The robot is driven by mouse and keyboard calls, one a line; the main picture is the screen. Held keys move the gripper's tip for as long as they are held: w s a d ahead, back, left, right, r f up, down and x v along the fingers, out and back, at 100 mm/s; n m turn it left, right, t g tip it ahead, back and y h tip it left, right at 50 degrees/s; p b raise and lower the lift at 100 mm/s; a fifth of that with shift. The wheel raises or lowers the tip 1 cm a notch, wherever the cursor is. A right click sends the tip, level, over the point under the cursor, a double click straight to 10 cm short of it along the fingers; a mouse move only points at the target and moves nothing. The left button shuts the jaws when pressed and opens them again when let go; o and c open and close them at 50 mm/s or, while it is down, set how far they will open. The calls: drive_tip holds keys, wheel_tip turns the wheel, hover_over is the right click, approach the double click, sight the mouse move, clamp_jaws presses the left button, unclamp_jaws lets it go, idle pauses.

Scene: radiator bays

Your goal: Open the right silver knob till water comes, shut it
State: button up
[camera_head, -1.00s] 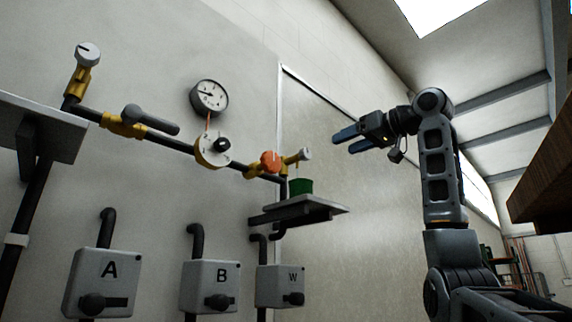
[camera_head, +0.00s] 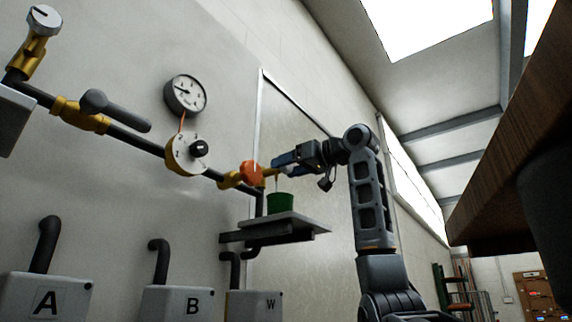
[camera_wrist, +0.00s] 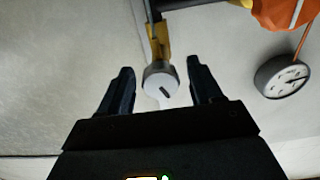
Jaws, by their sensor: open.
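The right silver knob (camera_wrist: 160,78) is a round pale cap with a dark slanted slot, on a brass valve (camera_wrist: 158,42) in the wrist view. It lies between the two dark fingers of my gripper (camera_wrist: 160,68), with a gap on each side. In the head view my gripper (camera_head: 284,161) is at the right end of the pipe and hides this knob. My gripper is open and holds nothing. A green cup (camera_head: 280,202) stands below the valve on a grey shelf (camera_head: 305,222).
An orange knob (camera_head: 251,173) sits just left of my gripper. Further left are a white dial (camera_head: 187,154), a gauge (camera_head: 185,94), a grey lever (camera_head: 116,110) and another silver knob (camera_head: 44,18). Boxes A (camera_head: 45,300), B (camera_head: 178,302) and W (camera_head: 254,304) are below.

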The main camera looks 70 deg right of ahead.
drive_tip(key=shift+w, duration=0.35)
drive_tip(key=shift+c, duration=0.4)
drive_tip(key=c, duration=1)
drive_tip(key=shift+o, duration=0.2)
drive_tip(key=shift+n, duration=0.5)
drive_tip(key=n, duration=0.2)
drive_tip(key=shift+d+n, duration=0.1)
drive_tip(key=shift+n, duration=0.3)
drive_tip(key=n, duration=0.3)
drive_tip(key=shift+n, duration=0.4)
drive_tip(key=n, duration=0.6)
